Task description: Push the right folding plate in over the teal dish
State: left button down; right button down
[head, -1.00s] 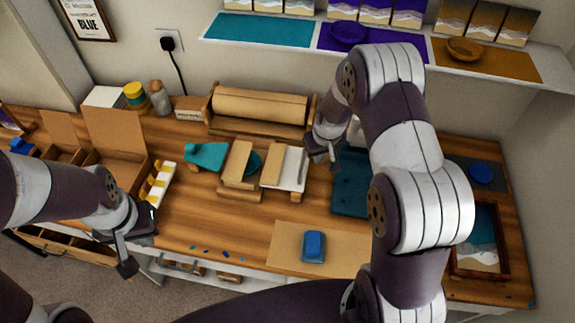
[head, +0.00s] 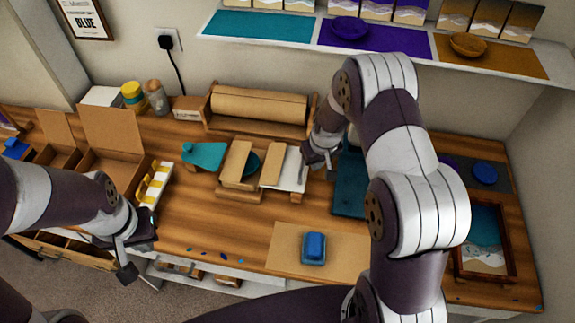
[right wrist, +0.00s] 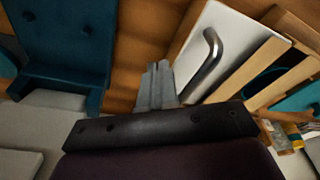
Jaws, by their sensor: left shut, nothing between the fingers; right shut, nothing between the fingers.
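The right folding plate (head: 291,170) is a white panel with a wooden strip at its left side. It lies right of the teal dish (head: 253,163), which shows in the gap between the wooden boards. In the right wrist view the white plate (right wrist: 215,40) carries a bent metal handle (right wrist: 207,65). My right gripper (head: 325,166) is shut and empty at the plate's right side. Its fingers (right wrist: 158,85) are beside the plate's near edge; I cannot tell if they touch. My left gripper (head: 126,268) is shut and empty at the table's front left, far from the plate.
The left wooden board (head: 236,163) partly covers the dish. A dark teal panel (head: 349,187) lies right of my right gripper. A brown roll (head: 258,105) in a holder stands behind. A blue block (head: 314,246) rests on a tan mat (head: 348,262) in front. Open cardboard boxes stand left.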

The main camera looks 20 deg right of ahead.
jog(key=shift+w+a+p, duration=0.15)
jog(key=shift+w+a, duration=0.25)
jog(key=shift+a, duration=0.35)
jog(key=shift+w+a+p, duration=0.1)
jog(key=shift+w+a, duration=0.25)
jog(key=shift+a, duration=0.45)
jog(key=shift+w+a+p, duration=0.15)
jog(key=shift+w+a, duration=0.25)
jog(key=shift+a, duration=0.35)
jog(key=shift+w+a, duration=0.4)
jog(key=shift+a, duration=0.4)
jog(key=shift+w+a, duration=0.4)
jog(key=shift+a, duration=0.4)
jog(key=shift+s+d, duration=0.2)
jog(key=shift+d, duration=0.2)
jog(key=s+d, duration=0.4)
jog(key=d, duration=0.3)
notch_tip(320, 180, up, 10)
jog(key=p, duration=0.8)
jog(key=shift+w+d, duration=0.15)
